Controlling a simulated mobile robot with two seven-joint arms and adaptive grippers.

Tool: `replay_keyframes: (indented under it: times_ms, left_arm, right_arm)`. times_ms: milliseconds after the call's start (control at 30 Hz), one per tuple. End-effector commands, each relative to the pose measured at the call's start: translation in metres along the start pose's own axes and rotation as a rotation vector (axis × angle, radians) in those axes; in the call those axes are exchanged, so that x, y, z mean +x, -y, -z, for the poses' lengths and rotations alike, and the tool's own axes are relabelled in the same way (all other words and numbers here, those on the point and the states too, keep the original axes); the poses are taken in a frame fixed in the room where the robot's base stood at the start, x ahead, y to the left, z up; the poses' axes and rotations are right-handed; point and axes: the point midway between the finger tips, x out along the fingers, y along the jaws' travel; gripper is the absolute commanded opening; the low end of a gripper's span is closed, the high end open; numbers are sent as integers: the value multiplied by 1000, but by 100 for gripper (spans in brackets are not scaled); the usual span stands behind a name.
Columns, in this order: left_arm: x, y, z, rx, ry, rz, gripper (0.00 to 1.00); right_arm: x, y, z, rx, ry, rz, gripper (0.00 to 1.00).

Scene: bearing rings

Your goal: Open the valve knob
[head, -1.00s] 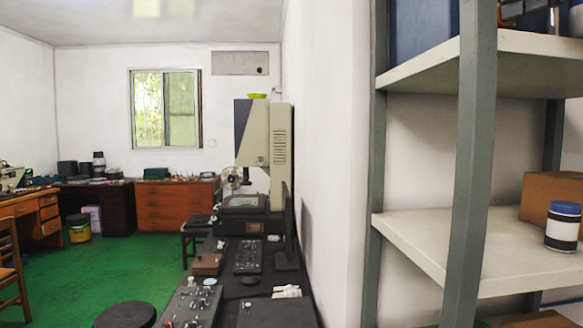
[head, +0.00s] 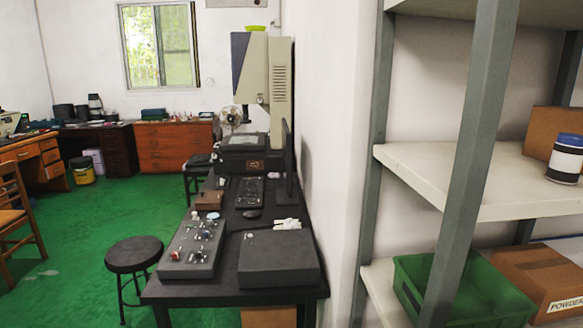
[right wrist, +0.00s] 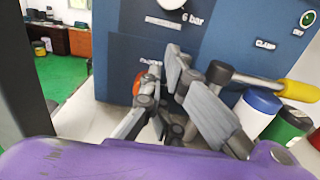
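In the right wrist view my right gripper (right wrist: 183,64) is in front of a blue panel (right wrist: 225,35). Its two grey finger pads stand apart, with nothing clearly between them. A lever with a dark round hub and a yellow handle (right wrist: 299,90) sticks out from the panel, right of the fingers. An orange round part (right wrist: 138,83) shows behind the left finger linkage, mostly hidden. I cannot tell which of these is the valve knob. The panel bears a gauge marked 6 bar (right wrist: 172,4) and a CLAMP label (right wrist: 265,44). Neither gripper shows in the head view.
Blue-lidded (right wrist: 257,108) and green (right wrist: 286,125) containers stand below the yellow handle. In the head view a shelf (head: 470,180) at right holds a cardboard box and a jar, with a green bin (head: 415,268) below. A black bench (head: 205,290) and stool (head: 133,254) are at left.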

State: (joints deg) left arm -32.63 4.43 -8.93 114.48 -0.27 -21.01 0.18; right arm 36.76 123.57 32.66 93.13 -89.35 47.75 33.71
Motion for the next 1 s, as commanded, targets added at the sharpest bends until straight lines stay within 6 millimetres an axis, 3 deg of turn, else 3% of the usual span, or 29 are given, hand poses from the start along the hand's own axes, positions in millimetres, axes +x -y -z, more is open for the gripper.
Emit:
replay_keyframes:
  times_ms: [300, 733, 1000]
  left_arm:
    - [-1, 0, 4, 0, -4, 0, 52]
    - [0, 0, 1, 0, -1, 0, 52]
    - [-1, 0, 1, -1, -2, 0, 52]
  right_arm:
    - [-1, 5, -4, 1, -7, 3, 0]
    - [-50, 3, -6, 1, 0, -2, 0]
    - [-60, 4, -6, 0, -3, 1, 0]
